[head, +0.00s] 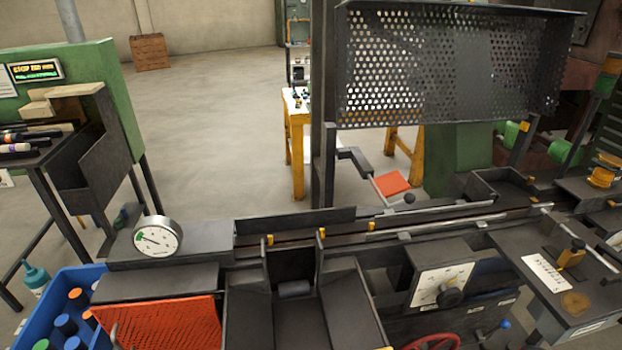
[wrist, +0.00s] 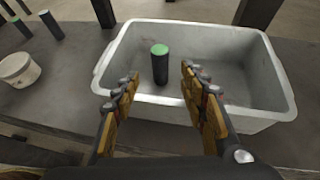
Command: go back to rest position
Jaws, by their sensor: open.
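My gripper (wrist: 160,95) shows in the wrist view with its two yellow and dark fingers spread apart and nothing between them. Ahead of the fingers is a light grey tub (wrist: 275,75). A dark cylinder with a green top (wrist: 160,65) stands upright inside the tub, beyond the fingertips and apart from them. My gripper and arm do not show in the head view.
In the wrist view, a white bucket (wrist: 18,70) and several dark cylinders (wrist: 50,24) are left of the tub. In the head view, a machine bench with a dial gauge (head: 157,237), perforated guard (head: 440,65) and blue bin (head: 35,325) fills the front.

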